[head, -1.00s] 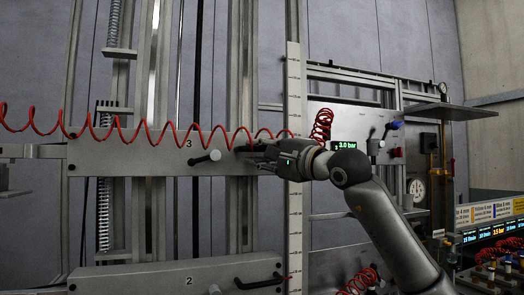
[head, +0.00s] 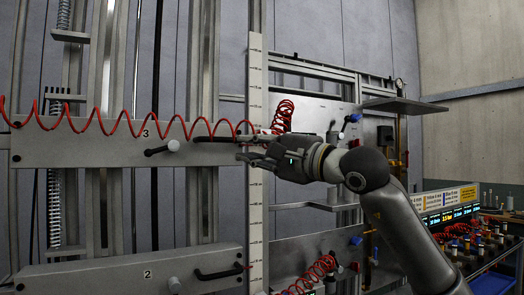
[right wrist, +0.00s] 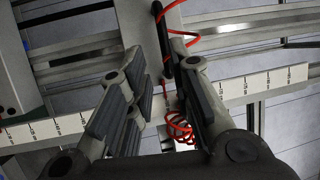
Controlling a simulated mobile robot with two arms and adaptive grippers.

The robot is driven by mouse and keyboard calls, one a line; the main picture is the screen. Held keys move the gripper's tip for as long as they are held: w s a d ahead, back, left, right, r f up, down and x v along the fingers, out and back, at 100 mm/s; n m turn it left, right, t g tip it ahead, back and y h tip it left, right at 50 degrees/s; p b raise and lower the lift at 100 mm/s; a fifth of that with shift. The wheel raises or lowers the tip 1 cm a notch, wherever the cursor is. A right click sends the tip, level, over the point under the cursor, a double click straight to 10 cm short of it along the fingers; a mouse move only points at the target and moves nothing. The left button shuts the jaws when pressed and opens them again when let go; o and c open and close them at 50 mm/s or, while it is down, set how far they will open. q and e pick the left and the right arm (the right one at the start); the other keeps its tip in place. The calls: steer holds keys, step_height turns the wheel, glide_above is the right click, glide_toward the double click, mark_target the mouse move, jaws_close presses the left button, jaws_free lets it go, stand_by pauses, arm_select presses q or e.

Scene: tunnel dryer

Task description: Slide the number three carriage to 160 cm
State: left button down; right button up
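The number three carriage (head: 80,145) is a wide grey plate marked 3, at the left of the head view. It has a white-tipped knob (head: 173,146) and a black bar handle (head: 215,139) at its right end. The handle also shows in the right wrist view (right wrist: 163,45), beyond and between the finger lines, nearer the right finger. My right gripper (head: 245,151) is open and empty, in front of the upright white scale (head: 256,205) at the handle's right end. Its fingers stand apart in the right wrist view (right wrist: 163,95). My left gripper is not in view.
The number two carriage (head: 95,275) with its black handle (head: 218,273) is below. A red coiled hose (head: 105,125) crosses the number three carriage. A grey shelf (head: 405,105) juts out at the right. A bench with fittings (head: 475,245) stands lower right.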

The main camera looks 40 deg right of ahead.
steer(key=shift+v, duration=0.95)
steer(key=shift+a, duration=0.1)
